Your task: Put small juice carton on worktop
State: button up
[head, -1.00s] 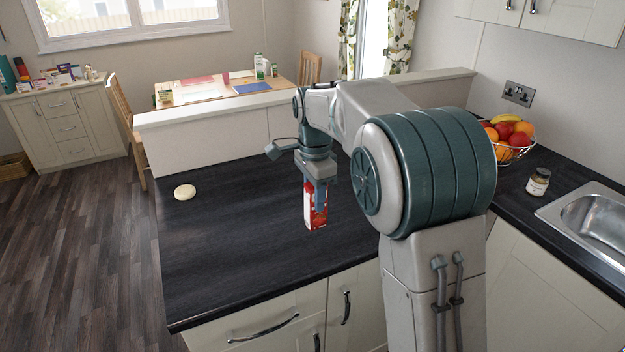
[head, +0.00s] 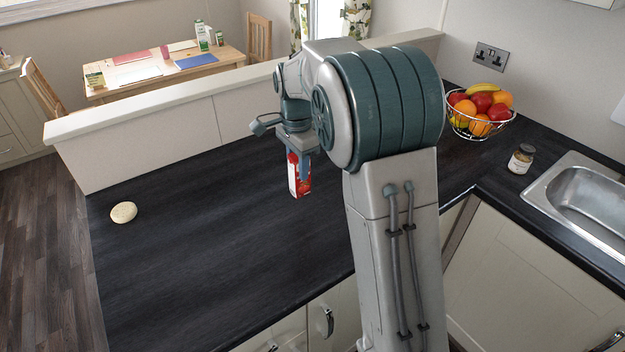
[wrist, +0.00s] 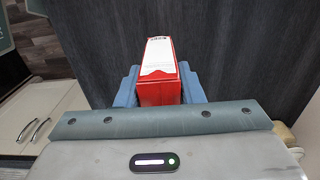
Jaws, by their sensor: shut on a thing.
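The small juice carton (head: 299,176) is red and white and hangs upright below my gripper (head: 303,170) in the head view. My gripper is shut on it. In the wrist view the carton (wrist: 159,72) sits between the two blue fingers, its top towards the camera. The dark worktop (head: 200,240) spreads below and around it. I cannot tell whether the carton's base touches the worktop or is a little above it.
A round cream-coloured item (head: 124,212) lies on the worktop's left part. A fruit bowl (head: 480,112), a jar (head: 521,159) and the sink (head: 590,200) are on the right. A low partition (head: 180,125) edges the worktop's back. The worktop's middle is clear.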

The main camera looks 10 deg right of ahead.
jog(key=shift+w+d+f+p, duration=0.1)
jog(key=shift+d+f+p, duration=0.2)
jog(key=shift+d+f, duration=0.75)
jog(key=shift+w+d+f+p, duration=0.1)
jog(key=shift+d+f+p, duration=0.15)
jog(key=shift+d+f, duration=0.8)
jog(key=shift+w+d+f+p, duration=0.1)
jog(key=shift+d+f+p, duration=0.3)
jog(key=shift+f, duration=1.1)
jog(key=shift+d+f, duration=0.1)
jog(key=o, duration=1.1)
jog(key=shift+f, duration=0.1)
notch_tip(320, 180, up, 12)
jog(key=b, duration=0.1)
jog(key=s+n+t, duration=0.3)
jog(key=s+n, duration=1)
jog(key=s, duration=1.5)
jog(key=shift+f+n, duration=0.3)
jog(key=shift+n, duration=0.1)
